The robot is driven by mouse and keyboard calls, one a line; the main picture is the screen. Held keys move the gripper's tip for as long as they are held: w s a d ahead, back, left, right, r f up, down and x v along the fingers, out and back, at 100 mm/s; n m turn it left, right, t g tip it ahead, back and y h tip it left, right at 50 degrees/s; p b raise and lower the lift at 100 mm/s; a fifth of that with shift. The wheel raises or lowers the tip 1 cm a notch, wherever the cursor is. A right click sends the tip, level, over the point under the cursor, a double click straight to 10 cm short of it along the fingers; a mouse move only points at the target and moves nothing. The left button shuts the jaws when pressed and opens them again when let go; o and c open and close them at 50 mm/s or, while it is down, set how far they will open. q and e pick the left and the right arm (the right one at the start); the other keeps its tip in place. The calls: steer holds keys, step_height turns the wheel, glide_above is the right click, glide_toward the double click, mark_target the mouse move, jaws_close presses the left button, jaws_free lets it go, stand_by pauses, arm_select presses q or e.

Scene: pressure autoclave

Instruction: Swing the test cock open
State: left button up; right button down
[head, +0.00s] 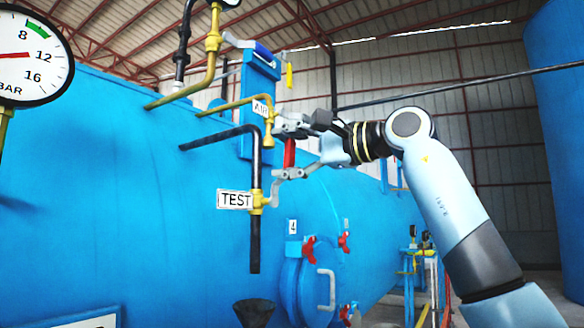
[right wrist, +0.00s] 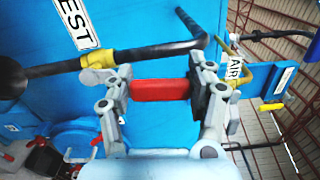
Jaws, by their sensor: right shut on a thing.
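The test cock (head: 257,200) is a yellow valve on a black down-pipe, beside a white TEST label (head: 234,199). Its yellow body also shows in the right wrist view (right wrist: 98,59). A red lever handle (head: 289,153) stands roughly upright, just right of and above the yellow body. My right gripper (head: 284,150) reaches in from the right and is shut on the red handle, which spans between its fingers in the right wrist view (right wrist: 160,90). The handle's joint with the valve is partly hidden by a finger. My left gripper is not in view.
A yellow pipe with an AIR label (head: 262,107) hangs just above my right gripper. A black funnel (head: 254,312) sits below the pipe's open end. The blue vessel (head: 130,200) fills the left; a pressure gauge (head: 30,58) is at upper left. Red-handled clamps (head: 309,250) ring a hatch below.

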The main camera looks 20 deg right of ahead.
steer(key=shift+s+a+f+n+b, duration=0.1)
steer(key=shift+s+a+n+b, duration=0.25)
steer(key=shift+n, duration=0.45)
steer(key=c, duration=0.7)
jaws_free()
steer(key=shift+a, duration=0.15)
steer(key=shift+s, duration=0.1)
steer(key=shift+v, duration=5.95)
